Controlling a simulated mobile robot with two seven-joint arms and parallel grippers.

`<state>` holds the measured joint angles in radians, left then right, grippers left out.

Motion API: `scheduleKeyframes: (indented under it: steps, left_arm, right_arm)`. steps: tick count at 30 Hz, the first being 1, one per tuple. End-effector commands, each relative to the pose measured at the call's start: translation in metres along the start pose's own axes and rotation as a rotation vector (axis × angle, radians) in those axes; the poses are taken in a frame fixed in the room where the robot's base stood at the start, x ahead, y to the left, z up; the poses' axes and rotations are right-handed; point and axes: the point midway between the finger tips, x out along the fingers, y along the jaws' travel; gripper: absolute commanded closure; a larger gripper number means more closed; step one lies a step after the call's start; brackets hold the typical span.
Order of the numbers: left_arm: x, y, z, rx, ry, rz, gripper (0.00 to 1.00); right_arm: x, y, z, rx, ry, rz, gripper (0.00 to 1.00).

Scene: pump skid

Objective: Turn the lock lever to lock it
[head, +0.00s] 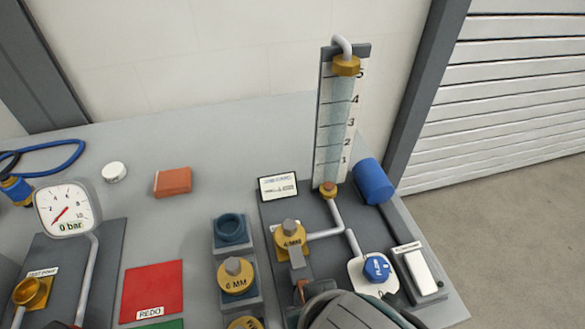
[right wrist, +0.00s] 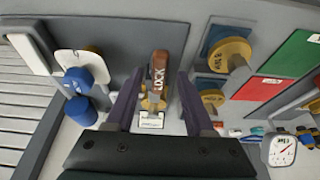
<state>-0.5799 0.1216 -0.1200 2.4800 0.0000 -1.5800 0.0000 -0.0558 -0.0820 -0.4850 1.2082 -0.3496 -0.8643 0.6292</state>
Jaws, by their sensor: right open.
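The lock lever (right wrist: 159,68) has an orange-brown handle marked LOCK and shows in the right wrist view. It lies between the two fingers of my right gripper (right wrist: 160,78), which is open, with a finger on each side and a visible gap. In the head view only a small orange-brown piece of the lever (head: 303,289) shows, below a gold fitting (head: 291,241); my right gripper covers the rest. My left gripper is not in view.
A blue knob (head: 376,268) on a white plate and a white rocker (head: 420,270) stand right of the lever. Gold and blue 6 MM fittings (head: 237,277) stand left. A tall sight gauge (head: 335,130) rises behind.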

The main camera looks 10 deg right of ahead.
Motion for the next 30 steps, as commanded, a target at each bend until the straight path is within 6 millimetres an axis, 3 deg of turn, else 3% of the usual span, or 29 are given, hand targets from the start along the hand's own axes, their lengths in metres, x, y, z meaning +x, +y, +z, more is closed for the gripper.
scheduleKeyframes:
  steps: [16, 21, 30]
  left_arm:
    - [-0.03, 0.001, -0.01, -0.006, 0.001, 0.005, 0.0]
    - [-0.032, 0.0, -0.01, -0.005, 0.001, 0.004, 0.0]
    - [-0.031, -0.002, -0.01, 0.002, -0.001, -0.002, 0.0]
  right_arm:
    - [-0.085, 0.0, 0.0, 0.001, 0.0, -0.001, 0.46]
    - [-0.097, 0.0, 0.0, 0.0, 0.0, 0.0, 0.46]
    - [-0.098, 0.0, 0.0, 0.0, 0.0, 0.0, 0.46]
